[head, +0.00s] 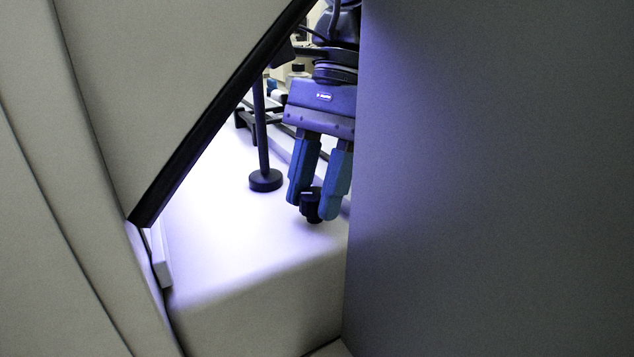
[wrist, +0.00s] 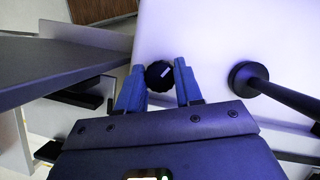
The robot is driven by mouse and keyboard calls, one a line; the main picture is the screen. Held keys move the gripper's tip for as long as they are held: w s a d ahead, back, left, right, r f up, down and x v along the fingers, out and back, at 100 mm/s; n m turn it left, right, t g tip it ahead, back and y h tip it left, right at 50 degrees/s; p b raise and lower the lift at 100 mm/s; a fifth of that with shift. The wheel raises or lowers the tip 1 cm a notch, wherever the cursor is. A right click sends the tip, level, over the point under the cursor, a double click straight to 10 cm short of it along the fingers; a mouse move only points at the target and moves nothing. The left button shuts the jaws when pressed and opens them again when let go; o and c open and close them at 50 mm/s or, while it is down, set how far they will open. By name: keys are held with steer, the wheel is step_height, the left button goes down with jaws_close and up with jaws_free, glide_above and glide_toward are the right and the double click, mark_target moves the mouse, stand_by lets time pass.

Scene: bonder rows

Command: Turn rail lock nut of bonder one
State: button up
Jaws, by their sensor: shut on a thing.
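The rail lock nut (head: 311,206) is a small dark, ridged knob low over the white deck of the bonder (head: 225,235). My gripper (head: 317,205) points down with its two blue fingers on either side of the nut and is shut on it. In the wrist view the nut (wrist: 159,76) sits between the two fingertips (wrist: 159,80) of my gripper. Part of the nut is hidden by the fingers in the head view.
A dark post with a round foot (head: 265,180) stands on the deck left of my gripper; it also shows at the right in the wrist view (wrist: 246,78). A large grey panel (head: 490,180) and a slanted dark-edged cover (head: 185,80) block much of the head view.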

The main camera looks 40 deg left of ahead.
steer(key=shift+c, duration=1)
steer(key=m, duration=0.2)
steer(key=m+y, duration=0.1)
steer(key=shift+d+m+y, duration=0.15)
steer(key=shift+m+y, duration=0.15)
steer(key=shift+m, duration=0.1)
steer(key=shift+m+t+y+b, duration=0.6)
steer(key=shift+m, duration=1.2)
steer(key=o, duration=1)
steer(key=shift+o, duration=0.2)
